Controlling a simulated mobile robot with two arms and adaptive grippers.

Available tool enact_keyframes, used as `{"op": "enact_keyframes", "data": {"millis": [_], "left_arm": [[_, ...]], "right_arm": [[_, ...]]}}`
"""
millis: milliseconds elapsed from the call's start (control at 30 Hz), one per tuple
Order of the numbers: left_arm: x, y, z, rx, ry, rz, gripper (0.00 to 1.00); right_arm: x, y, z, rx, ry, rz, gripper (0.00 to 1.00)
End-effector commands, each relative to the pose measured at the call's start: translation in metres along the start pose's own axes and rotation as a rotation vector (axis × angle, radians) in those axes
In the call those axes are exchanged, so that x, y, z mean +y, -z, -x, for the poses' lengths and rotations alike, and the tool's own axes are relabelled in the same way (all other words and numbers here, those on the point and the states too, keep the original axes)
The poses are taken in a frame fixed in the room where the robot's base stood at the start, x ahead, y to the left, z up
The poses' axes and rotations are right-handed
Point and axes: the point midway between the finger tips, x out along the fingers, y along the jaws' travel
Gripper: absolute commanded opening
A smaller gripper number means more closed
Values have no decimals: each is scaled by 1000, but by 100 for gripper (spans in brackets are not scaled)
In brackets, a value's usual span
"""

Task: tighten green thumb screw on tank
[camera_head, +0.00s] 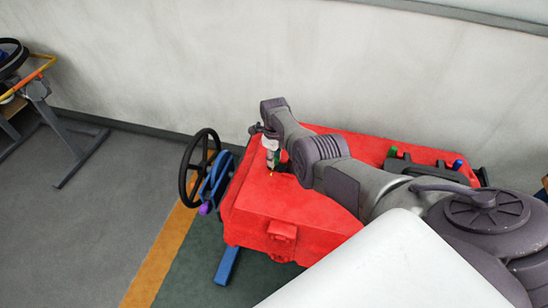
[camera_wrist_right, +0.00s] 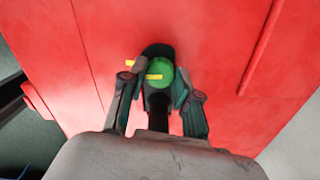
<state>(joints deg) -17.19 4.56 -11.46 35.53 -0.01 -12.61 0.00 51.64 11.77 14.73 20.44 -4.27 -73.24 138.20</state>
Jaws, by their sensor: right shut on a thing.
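The red tank (camera_head: 285,215) stands below my right arm in the head view, and its red top (camera_wrist_right: 225,35) fills most of the right wrist view. The green thumb screw (camera_wrist_right: 160,72) shows as a round green head with yellow marks, sitting at the tank's surface beside a dark round part. My right gripper (camera_wrist_right: 158,85) is shut on the green screw, one finger on each side of it. In the head view my right gripper (camera_head: 272,160) points down at the tank top, and the screw is mostly hidden there. My left gripper is not in view.
A black handwheel (camera_head: 200,168) with a blue part stands at the tank's left end. A green knob (camera_head: 393,152) and a blue knob (camera_head: 458,164) sit at the tank's back right. A pale wall (camera_head: 190,60) runs behind. Grey floor (camera_head: 105,200) is clear at left.

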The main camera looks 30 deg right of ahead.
Motion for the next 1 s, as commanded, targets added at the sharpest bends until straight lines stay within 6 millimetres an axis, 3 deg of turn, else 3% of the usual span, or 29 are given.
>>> {"op": "enact_keyframes", "data": {"millis": [33,367,400,533,1000], "left_arm": [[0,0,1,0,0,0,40],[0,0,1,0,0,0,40],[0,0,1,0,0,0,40],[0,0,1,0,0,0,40],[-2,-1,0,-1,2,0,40]], "right_arm": [[-5,-5,8,-14,13,-5,0],[-6,-5,8,-14,13,-5,0],[-6,-5,8,-14,13,-5,38],[-4,-4,6,-12,10,-4,57],[-2,-3,11,-7,6,-2,57]]}}
